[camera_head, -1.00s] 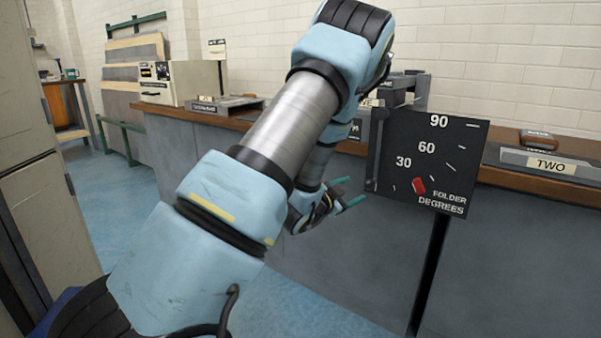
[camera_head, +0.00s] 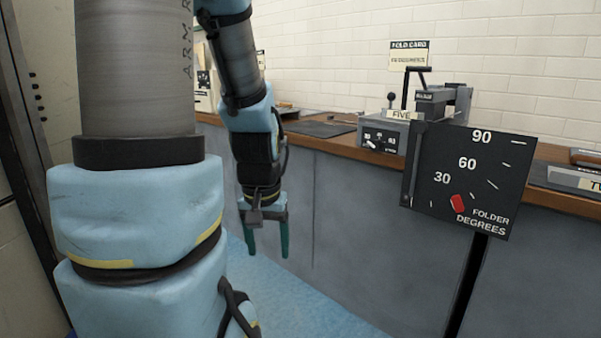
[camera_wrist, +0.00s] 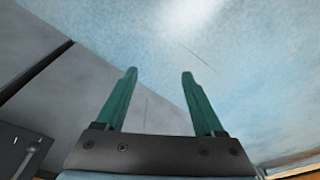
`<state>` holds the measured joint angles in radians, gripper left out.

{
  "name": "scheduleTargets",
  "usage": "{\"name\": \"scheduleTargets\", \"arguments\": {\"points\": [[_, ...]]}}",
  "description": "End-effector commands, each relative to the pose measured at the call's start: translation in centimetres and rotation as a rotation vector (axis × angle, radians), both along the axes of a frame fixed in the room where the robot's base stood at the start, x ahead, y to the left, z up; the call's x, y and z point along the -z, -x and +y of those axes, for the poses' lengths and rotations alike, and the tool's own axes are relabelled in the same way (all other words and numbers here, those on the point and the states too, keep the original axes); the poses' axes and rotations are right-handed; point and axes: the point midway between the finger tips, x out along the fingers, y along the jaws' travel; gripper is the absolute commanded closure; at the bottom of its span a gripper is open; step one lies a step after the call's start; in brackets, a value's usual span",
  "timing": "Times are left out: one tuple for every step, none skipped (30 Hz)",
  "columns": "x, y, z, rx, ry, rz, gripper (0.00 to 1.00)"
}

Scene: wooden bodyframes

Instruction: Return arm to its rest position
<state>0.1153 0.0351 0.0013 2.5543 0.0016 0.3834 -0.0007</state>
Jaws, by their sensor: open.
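My gripper (camera_head: 267,240) hangs in front of the grey bench front (camera_head: 345,215) in the head view, with its two green fingers pointing down. The fingers are apart and nothing is between them. In the wrist view the gripper (camera_wrist: 158,80) also shows open and empty, with blue floor and grey panel beyond it. My light blue arm fills the left of the head view and bends over to the gripper. The upper end of the arm runs out of the picture.
A black dial board (camera_head: 470,180) marked "FOLDER DEGREES" stands on a post at the right, with a red pointer. The wooden bench top (camera_head: 350,152) carries a grey device (camera_head: 385,135) and the folder (camera_head: 440,105). A pale cabinet stands at the far left. Blue floor (camera_head: 310,310) shows below the gripper.

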Motion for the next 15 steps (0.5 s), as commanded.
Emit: {"name": "scheduleTargets", "arguments": {"points": [[-0.7,1.5,0.4,-0.027,0.003,0.039,0.3],[-2.0,1.2,0.2,-0.02,0.003,0.034,0.3],[-2.9,1.1,0.2,-0.018,0.002,0.032,0.3],[-3.4,1.1,0.2,-0.017,0.002,0.032,0.3],[-4.0,1.1,0.2,-0.017,0.001,0.032,0.3],[-4.8,1.1,0.2,-0.017,0.001,0.032,0.3],[-5.5,1.1,0.2,-0.016,0.001,0.031,0.3],[-6.1,1.1,0.2,-0.016,0.001,0.031,0.3],[-7.1,1.0,0.2,-0.016,0.001,0.031,0.3],[-7.8,1.0,0.2,-0.016,0.001,0.031,0.3],[-8.6,1.0,0.2,-0.015,0.001,0.031,0.3],[-9.8,1.0,0.2,-0.015,0.001,0.031,0.3],[-10.6,1.0,0.2,-0.015,0.001,0.031,0.3],[-11.6,1.0,0.2,-0.015,0.001,0.03,0.3],[-12.9,1.0,0.2,-0.015,0.001,0.03,0.3]]}}
